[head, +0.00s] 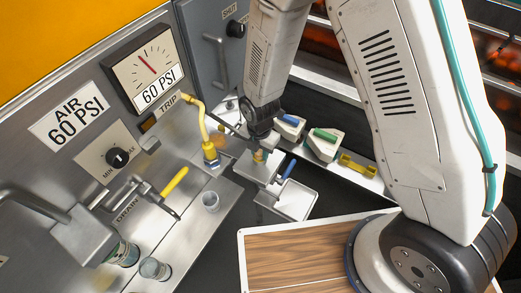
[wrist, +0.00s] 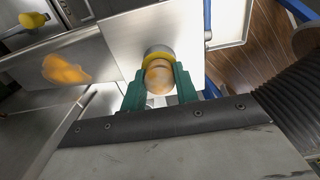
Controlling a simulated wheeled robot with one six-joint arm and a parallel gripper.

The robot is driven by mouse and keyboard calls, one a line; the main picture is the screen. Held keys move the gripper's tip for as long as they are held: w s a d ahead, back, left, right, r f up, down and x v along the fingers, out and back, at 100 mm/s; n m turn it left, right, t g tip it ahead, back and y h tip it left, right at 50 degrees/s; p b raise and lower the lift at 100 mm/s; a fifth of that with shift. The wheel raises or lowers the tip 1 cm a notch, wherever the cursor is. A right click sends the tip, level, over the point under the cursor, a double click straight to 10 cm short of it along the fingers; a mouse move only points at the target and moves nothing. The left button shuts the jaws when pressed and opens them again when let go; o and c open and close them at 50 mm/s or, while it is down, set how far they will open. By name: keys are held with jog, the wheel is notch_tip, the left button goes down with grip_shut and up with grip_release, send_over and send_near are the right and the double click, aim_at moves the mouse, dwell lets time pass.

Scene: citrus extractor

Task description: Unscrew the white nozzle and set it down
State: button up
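I cannot pick out a plainly white nozzle. In the wrist view, a short round fitting (wrist: 158,76) with a yellow ring and an orange-tinted end stands between the green fingers of my gripper (wrist: 160,83). The fingers lie along both sides of it; I cannot tell whether they press on it. In the head view, my gripper (head: 262,136) points down just above a small yellow-and-orange fitting (head: 260,155) on a square metal block (head: 248,168). My wrist hides part of the fitting's top.
A yellow curved spout (head: 195,108) stands close left of my gripper. A small metal tray (head: 296,201) with a blue handle (head: 288,170) lies at its right. A wooden-topped board (head: 300,252) is in front. Bins with green (head: 326,135) and blue handles stand behind. An orange smear (wrist: 65,70) shows on metal.

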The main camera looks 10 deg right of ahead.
jog(key=shift+c, duration=1.3)
jog(key=shift+n, duration=0.9)
jog(key=shift+n, duration=0.8)
jog(key=shift+n, duration=0.7)
